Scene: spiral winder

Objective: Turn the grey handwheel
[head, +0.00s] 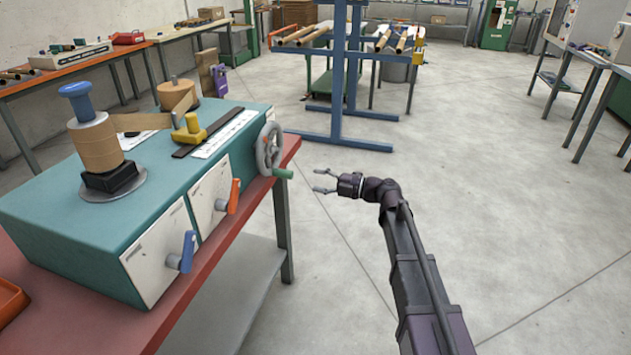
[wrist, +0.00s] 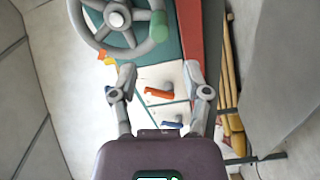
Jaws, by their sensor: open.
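The grey handwheel (head: 269,149) is on the right end of the teal winder, with a green grip (head: 283,173) sticking out at its lower right. In the wrist view the handwheel (wrist: 118,22) is at the top, cut off by the frame edge, with its green grip (wrist: 158,26) on the right of the rim. My gripper (head: 318,181) is open and empty, to the right of the handwheel and apart from it. In the wrist view my gripper (wrist: 165,82) has its fingers spread below the wheel, nothing between them.
The teal winder (head: 135,190) stands on a red bench (head: 240,200). Its front has an orange lever (head: 233,196) and a blue lever (head: 186,252). A blue rack (head: 340,90) with tubes stands behind. The floor (head: 480,140) to the right is clear.

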